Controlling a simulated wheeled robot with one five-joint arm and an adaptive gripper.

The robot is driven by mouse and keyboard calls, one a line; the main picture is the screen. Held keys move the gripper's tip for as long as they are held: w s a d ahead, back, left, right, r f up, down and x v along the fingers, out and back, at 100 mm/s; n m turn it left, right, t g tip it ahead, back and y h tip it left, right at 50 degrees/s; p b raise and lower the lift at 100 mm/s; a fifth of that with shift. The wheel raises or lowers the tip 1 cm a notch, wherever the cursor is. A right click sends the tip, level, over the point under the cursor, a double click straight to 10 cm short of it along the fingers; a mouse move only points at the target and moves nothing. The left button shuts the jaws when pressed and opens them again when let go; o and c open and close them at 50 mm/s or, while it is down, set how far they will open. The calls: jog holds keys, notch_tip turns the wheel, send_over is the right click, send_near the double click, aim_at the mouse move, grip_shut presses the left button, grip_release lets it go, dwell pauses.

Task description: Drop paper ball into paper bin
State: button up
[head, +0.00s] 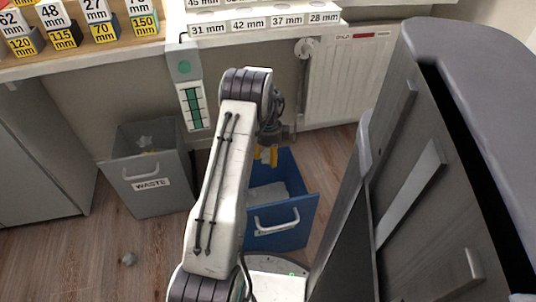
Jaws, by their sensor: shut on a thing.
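My gripper (266,156), with yellow fingertips, hangs over the blue bin (285,237), above its opening. It is shut on a small greyish thing that looks like the paper ball, mostly hidden by the fingers. The blue bin stands on the floor with a handle on its front and pale paper inside; my arm covers its left side. No label shows on its visible part. A grey bin (152,204) marked WASTE stands to its left, with crumpled grey and yellow bits inside.
A grey cabinet (410,180) with handles stands close on the right. A white radiator (345,80) is on the wall behind the blue bin. A wooden shelf (130,45) with several numbered blocks is at the back left. The floor at the front left is mostly clear.

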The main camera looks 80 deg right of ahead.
aim_at(268, 162)
jog(key=shift+f+b, duration=1)
jog(key=shift+f, duration=0.85)
jog(key=o, duration=0.9)
jog(key=shift+r, duration=0.1)
notch_tip(268, 162, up, 12)
jog(key=shift+f, duration=0.1)
